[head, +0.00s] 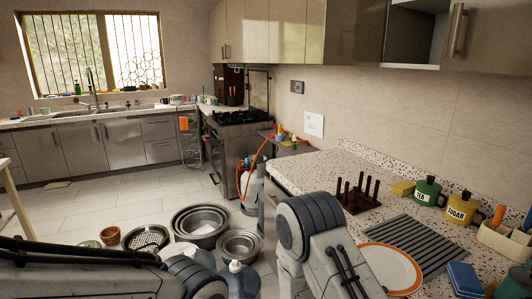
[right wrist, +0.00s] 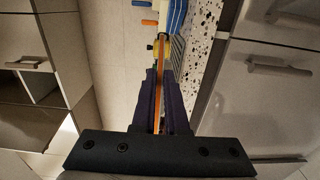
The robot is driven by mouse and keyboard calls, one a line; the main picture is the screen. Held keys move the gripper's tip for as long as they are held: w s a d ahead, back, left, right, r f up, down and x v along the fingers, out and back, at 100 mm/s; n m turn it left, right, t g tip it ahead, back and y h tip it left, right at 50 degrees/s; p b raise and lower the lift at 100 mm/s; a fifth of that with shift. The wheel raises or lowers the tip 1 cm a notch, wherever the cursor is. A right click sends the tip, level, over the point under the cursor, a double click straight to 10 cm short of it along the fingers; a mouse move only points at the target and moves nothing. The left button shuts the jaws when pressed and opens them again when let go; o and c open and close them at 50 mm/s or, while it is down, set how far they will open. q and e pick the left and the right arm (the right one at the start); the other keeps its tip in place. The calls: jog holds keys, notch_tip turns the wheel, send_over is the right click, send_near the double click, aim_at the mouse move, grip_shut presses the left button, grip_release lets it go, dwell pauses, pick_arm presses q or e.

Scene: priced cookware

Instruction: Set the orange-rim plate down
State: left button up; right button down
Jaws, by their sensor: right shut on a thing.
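The orange-rim plate (head: 393,268) is white with an orange band and lies roughly level at the front of the speckled counter, by the grey ribbed mat (head: 418,243). The right wrist view shows it edge-on as a thin orange strip (right wrist: 157,110). My right gripper (right wrist: 158,85) has its dark fingers shut on the plate, one on each face. In the head view its fingers are not visible. Whether the plate touches anything below is unclear. My left arm shows at the lower left of the head view, but its gripper is out of sight.
A dark peg rack (head: 357,194) stands behind the mat. A blue stack (head: 464,279) sits right of the plate. Metal pans (head: 200,226) are on the floor.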

jog(key=a+f+n+t+y+b, duration=0.2)
jog(key=a+f+n+t+y, duration=0.5)
jog(key=a+f+t+y, duration=0.1)
jog(key=shift+w+a+f+n+t, duration=0.25)
jog(key=shift+a+f+n+t, duration=0.2)
jog(key=shift+a+f, duration=1.1)
jog(key=shift+d+f, duration=0.15)
jog(key=shift+d, duration=0.05)
